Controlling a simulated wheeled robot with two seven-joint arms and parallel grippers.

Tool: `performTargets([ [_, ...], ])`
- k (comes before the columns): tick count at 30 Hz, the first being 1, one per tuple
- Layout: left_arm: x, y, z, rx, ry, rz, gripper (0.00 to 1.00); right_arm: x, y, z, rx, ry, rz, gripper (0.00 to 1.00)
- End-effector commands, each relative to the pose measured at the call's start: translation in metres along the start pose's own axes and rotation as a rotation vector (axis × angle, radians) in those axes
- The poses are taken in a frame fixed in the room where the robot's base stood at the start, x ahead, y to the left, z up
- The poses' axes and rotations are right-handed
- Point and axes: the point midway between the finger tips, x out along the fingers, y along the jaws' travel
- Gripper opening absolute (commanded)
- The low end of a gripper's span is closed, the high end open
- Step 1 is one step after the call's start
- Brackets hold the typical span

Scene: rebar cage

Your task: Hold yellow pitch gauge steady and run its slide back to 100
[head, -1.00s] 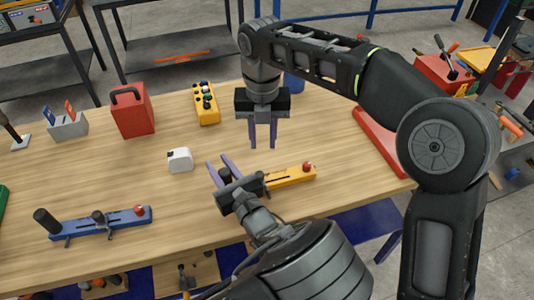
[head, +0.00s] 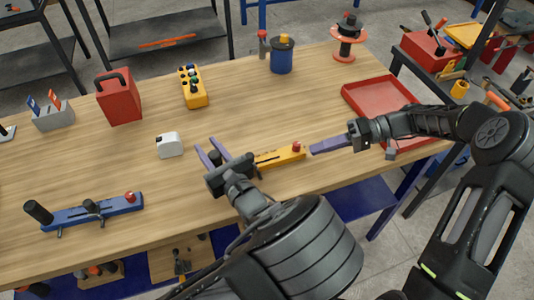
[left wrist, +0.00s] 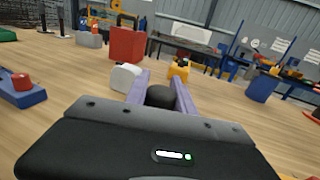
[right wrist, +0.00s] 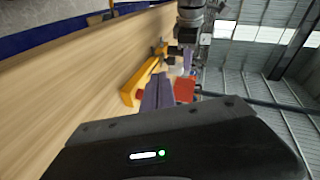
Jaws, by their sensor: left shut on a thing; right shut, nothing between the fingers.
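The yellow pitch gauge (head: 281,156) lies on the wooden bench, with a red knob (head: 297,147) at its right end. My left gripper (head: 212,155) is over the gauge's left end and is shut on its black handle (left wrist: 161,96), which shows between the purple fingers in the left wrist view. The gripper hides the gauge's left part and slide. My right gripper (head: 313,149) is shut and empty, its fingers pointing left just beside the gauge's red-knob end. In the right wrist view the yellow gauge (right wrist: 139,82) lies just past the fingers. The scale marks cannot be read.
A blue gauge (head: 92,213) lies at the front left. A white block (head: 169,145), red can (head: 119,97), yellow button box (head: 193,87) and blue pot (head: 282,58) stand behind. A red tray (head: 378,96) sits at the right edge.

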Motion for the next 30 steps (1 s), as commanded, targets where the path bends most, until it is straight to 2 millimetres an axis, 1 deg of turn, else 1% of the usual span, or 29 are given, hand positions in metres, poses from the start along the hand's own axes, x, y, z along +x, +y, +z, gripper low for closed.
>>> performTargets([
  [1,0.0,0.0,0.0,0.0,0.0,0.0,0.0,0.0,-0.003,-0.004,0.076,0.02,-0.015,0.0],
  [3,0.0,0.0,0.0,0.0,0.0,0.0,0.0,0.0,-0.006,-0.009,0.162,0.035,-0.028,0.0],
  [6,0.0,0.0,0.0,0.0,0.0,0.0,0.0,0.0,-0.006,-0.009,0.234,0.035,-0.03,0.0],
  [10,0.0,0.0,0.0,0.0,0.0,0.0,0.0,0.0,-0.006,-0.009,0.263,0.034,-0.03,0.0],
  [20,0.0,0.0,0.0,-0.001,0.0,0.0,0.0,0.002,-0.006,-0.009,0.26,0.032,-0.029,0.0],
  [23,0.0,0.0,0.0,-0.001,0.0,0.0,0.0,0.007,-0.007,-0.009,0.26,0.03,-0.03,0.0],
  [26,0.0,0.0,0.0,-0.001,0.0,0.0,0.0,0.017,-0.007,-0.009,0.261,0.031,-0.03,0.0],
  [30,0.0,0.0,0.0,-0.001,0.0,0.0,0.0,0.039,-0.008,-0.01,0.259,0.028,-0.031,0.0],
])
